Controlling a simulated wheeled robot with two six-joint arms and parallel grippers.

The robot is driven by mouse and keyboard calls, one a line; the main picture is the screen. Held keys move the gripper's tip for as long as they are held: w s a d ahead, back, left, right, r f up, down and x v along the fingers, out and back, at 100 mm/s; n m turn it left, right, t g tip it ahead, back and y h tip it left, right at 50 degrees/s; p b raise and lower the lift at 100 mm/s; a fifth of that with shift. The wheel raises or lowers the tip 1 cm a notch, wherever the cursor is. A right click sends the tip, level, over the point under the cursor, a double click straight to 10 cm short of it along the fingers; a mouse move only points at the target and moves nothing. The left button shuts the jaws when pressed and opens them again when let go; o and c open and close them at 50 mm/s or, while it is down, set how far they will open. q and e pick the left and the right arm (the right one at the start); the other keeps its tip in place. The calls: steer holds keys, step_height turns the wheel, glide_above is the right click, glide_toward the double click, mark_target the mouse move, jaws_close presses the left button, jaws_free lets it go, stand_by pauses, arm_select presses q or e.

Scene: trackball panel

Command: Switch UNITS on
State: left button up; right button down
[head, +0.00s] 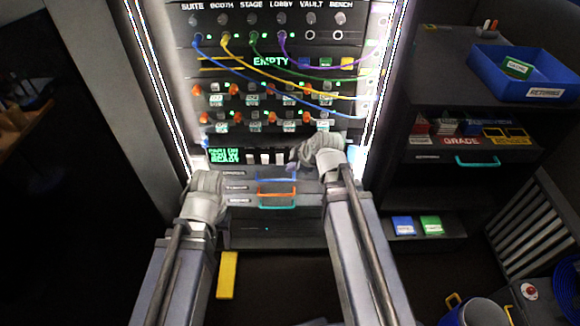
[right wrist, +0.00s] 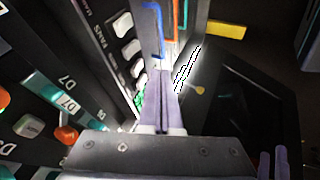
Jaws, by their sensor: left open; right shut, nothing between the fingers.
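The white rocker switches (head: 265,158) sit in a row low on the lit rack, right of a small screen with green text (head: 224,157). In the right wrist view white rockers (right wrist: 131,49) run down the panel; one label reads FANS. I cannot read a UNITS label in either view. My right gripper (head: 299,160) is at the panel, just right of the rockers; in its wrist view its fingers (right wrist: 161,98) are shut and empty, close beside the panel. I cannot tell whether they touch it. My left gripper (head: 205,184) is at the rack's lower left, its fingertips hard to make out.
Above are orange knobs (head: 233,117) and coloured cables (head: 300,75) plugged into the rack. Drawers with coloured handles (head: 277,194) lie below the rockers. A shelf with a blue bin (head: 525,72) stands right. A yellow block (head: 228,275) lies below.

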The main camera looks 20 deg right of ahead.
mark_target(280, 160)
steer(key=w+f+b, duration=0.7)
steer(key=w+f, duration=0.1)
steer(key=shift+w+a, duration=0.35)
steer(key=shift+a, duration=0.1)
steer(key=shift+w+d+f+b, duration=0.1)
steer(key=shift+w+f+b, duration=0.15)
steer(key=shift+b, duration=0.2)
steer(key=shift+r, duration=0.25)
